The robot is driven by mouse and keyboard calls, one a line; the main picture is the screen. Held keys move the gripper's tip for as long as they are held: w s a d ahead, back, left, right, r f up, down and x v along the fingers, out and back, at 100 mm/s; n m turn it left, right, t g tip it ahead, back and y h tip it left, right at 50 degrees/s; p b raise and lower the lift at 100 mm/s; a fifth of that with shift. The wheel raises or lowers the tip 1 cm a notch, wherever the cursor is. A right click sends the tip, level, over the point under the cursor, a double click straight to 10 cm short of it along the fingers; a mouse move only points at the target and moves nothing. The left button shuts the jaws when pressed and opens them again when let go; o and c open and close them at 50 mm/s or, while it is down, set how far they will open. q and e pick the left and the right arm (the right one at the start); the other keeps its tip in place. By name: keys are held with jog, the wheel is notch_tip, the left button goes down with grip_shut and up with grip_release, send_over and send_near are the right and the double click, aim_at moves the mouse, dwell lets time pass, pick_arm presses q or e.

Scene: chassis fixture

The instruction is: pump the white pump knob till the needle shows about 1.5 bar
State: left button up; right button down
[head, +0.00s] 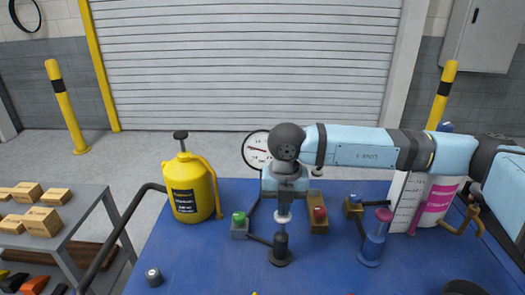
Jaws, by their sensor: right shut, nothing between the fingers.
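The white pump knob (283,219) sits on top of a dark pump (281,246) standing on the blue bench. My right gripper (285,208) points down directly over the knob, shut and empty. Its tip appears at or just above the knob; I cannot tell if they touch. The round gauge (254,147) stands behind, its right part hidden by my right wrist. A reddish needle shows on its left side, but the reading is too small to make out. My left gripper is not in view.
A yellow canister (184,190) stands left on the blue bench (200,262). A green-button box (239,227) and a red-button box (319,222) flank the pump. The front left of the bench is mostly clear.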

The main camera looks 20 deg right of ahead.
aim_at(283, 221)
jog(key=shift+f+b, duration=1.9)
jog(key=shift+f, duration=0.6)
jog(key=shift+r+p, duration=1.05)
jog(key=shift+r, duration=1.35)
